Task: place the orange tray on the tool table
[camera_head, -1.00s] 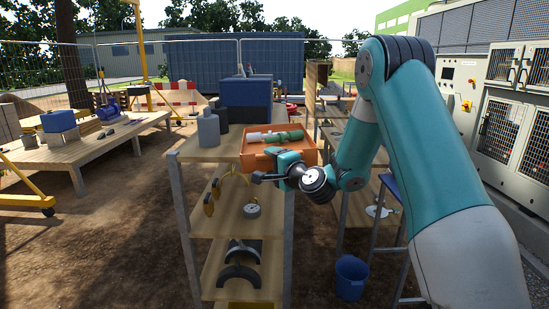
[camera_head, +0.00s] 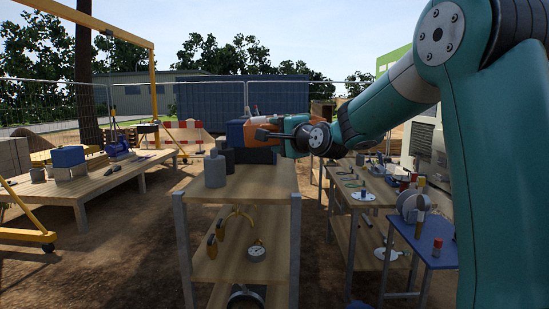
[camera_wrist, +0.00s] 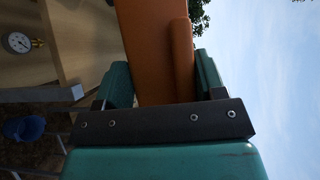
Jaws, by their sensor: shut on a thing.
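My gripper (camera_head: 285,134) is shut on the orange tray (camera_head: 262,127), raised above the wooden rack's top in the head view. The tray is seen nearly edge-on there, so its contents are hidden. In the wrist view, the tray's orange wall (camera_wrist: 160,50) lies between my two teal fingers (camera_wrist: 165,82). A wooden table (camera_head: 375,188) with several tools and small parts on it stands right of the rack. A small blue table (camera_head: 428,247) with a few items stands in front of it. I cannot tell for certain which one is the tool table.
The wooden rack (camera_head: 262,182) holds a grey bottle (camera_head: 215,170) and a blue box (camera_head: 237,133) on top, with yellow-handled parts and a gauge (camera_head: 257,251) below. A low wooden platform (camera_head: 105,182) is at left. Bare ground lies between them.

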